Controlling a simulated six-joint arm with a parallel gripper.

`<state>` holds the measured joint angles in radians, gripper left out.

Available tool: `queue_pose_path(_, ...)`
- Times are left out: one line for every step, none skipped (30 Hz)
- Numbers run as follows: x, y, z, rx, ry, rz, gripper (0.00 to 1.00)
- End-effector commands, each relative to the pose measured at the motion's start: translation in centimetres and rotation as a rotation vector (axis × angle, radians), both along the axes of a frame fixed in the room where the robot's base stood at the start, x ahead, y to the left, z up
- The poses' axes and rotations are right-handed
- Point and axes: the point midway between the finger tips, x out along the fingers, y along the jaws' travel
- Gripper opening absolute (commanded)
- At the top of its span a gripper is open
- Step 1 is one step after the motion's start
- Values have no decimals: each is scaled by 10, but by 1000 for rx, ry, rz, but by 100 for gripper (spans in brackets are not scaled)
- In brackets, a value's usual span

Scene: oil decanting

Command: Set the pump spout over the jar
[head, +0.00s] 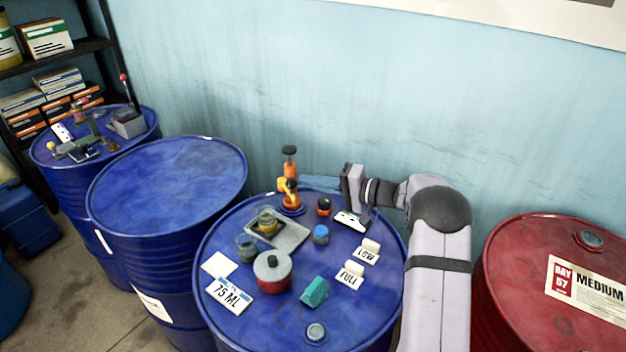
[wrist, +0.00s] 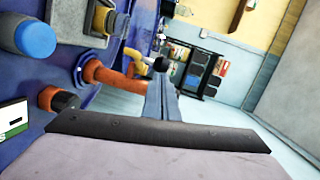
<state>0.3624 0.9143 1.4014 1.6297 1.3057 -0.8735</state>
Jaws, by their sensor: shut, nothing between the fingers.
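The orange pump (head: 291,201) stands at the back of the middle blue drum, with a black knob on top. Its yellow spout (head: 287,187) faces the front of the drum, and I cannot tell exactly where its end lies. The jar (head: 267,224), with yellowish contents, stands on a grey tray (head: 291,236) in front and to the left of the pump. My gripper (head: 307,180) is shut and empty, its blue-grey fingers reaching left to beside the pump. In the wrist view the shut fingers (wrist: 162,92) point toward the black knob (wrist: 161,65), beside the yellow spout (wrist: 136,61); contact is unclear.
A second jar (head: 246,248), a red pot (head: 273,272), a blue-capped jar (head: 321,235), a small black-and-orange item (head: 324,207), a teal block (head: 315,292) and cards labelled 75 ML (head: 229,294), LOW (head: 366,254) and FULL (head: 349,276) crowd the drum top. A wall stands behind.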

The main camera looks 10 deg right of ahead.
Motion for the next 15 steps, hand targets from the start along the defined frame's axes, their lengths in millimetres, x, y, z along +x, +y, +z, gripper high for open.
queue_pose_path(0,0,0,0,0,0,0)
queue_pose_path(0,0,0,0,0,0,0)
queue_pose_path(0,0,0,0,0,0,0)
queue_pose_path(0,0,0,0,0,-1,0)
queue_pose_path(0,0,0,0,0,-1,0)
queue_pose_path(0,0,0,0,0,-2,0)
queue_pose_path(0,0,0,0,-1,-4,0)
queue_pose_path(0,0,0,0,-1,-6,0)
queue_pose_path(0,1,0,0,-3,-10,0)
queue_pose_path(0,1,0,0,-3,-13,0)
queue_pose_path(0,1,-1,0,-3,-18,0)
queue_pose_path(-1,2,-1,0,-3,-25,0)
queue_pose_path(-1,2,-1,-1,-3,-31,0)
queue_pose_path(-1,3,-1,-1,-4,-36,0)
queue_pose_path(-2,3,-1,-1,-4,-42,0)
